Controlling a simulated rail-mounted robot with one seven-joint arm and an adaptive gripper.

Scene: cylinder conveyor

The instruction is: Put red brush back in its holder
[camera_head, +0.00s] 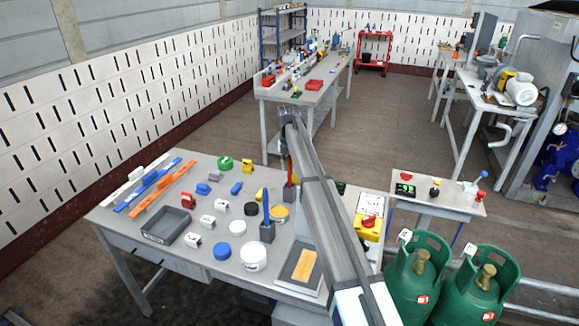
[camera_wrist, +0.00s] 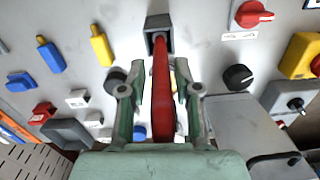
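The red brush (camera_wrist: 162,95) stands with its far end at the square grey holder (camera_wrist: 158,30) in the wrist view. In the head view the red brush (camera_head: 290,172) stands upright in its grey holder (camera_head: 289,195), partly beside my arm. My gripper (camera_wrist: 158,75) has its two green fingers apart, one on each side of the brush. A gap shows between the left finger and the brush; the right finger is closer, and I cannot tell if it touches. How deep the brush sits is hard to see. The gripper is mostly hidden by my arm in the head view.
Jars, small blocks and a grey tray (camera_head: 145,237) lie around the table (camera_head: 120,215). A yellow box with a red knob (camera_head: 368,222) is to the right. Green gas cylinders (camera_head: 415,270) stand beyond the table's right edge.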

